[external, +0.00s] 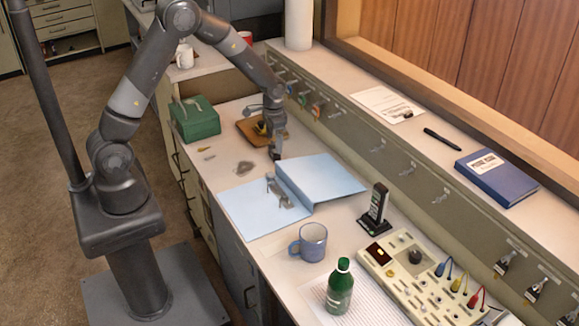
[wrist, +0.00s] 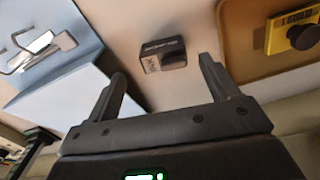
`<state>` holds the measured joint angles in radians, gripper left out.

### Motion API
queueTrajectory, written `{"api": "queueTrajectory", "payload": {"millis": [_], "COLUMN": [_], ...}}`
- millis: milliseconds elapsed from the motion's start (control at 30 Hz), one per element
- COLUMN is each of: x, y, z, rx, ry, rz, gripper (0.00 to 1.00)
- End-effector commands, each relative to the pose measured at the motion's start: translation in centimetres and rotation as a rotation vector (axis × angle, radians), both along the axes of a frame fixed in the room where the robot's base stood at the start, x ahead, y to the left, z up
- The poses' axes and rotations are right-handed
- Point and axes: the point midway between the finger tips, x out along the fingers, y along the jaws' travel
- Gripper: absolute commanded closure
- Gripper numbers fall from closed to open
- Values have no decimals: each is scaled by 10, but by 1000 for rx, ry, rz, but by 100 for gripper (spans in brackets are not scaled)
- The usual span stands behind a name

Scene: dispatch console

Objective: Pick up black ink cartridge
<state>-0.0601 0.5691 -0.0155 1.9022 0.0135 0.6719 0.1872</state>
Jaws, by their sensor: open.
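The black ink cartridge (wrist: 163,60) is a small dark block with pale lettering on its near face. In the wrist view it lies on the pale desk top, between the directions of my two fingers and beyond their tips. My gripper (wrist: 163,70) is open, with nothing held between the fingers. In the external view my gripper (external: 275,148) points down over the desk, between the brown tray and the blue folder. There the cartridge cannot be told apart from the dark gripper end.
An open blue folder (external: 325,180) with metal clips (external: 285,198) lies close by on one side. A brown tray (wrist: 262,80) holding a yellow object with a black knob (wrist: 296,36) is on the other. A green box (external: 195,122), mug (external: 310,242), bottle (external: 340,288) and phone (external: 376,212) stand farther off.

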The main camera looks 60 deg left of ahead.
Motion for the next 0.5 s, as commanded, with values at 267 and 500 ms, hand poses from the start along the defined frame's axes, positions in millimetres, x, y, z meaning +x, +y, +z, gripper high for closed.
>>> {"api": "queueTrajectory", "payload": {"millis": [267,500], "x": [1,1], "y": [4,4], "z": [-26,-53], "rx": [0,0], "ry": [2,0], "rz": [1,0], "gripper": [20,20]}}
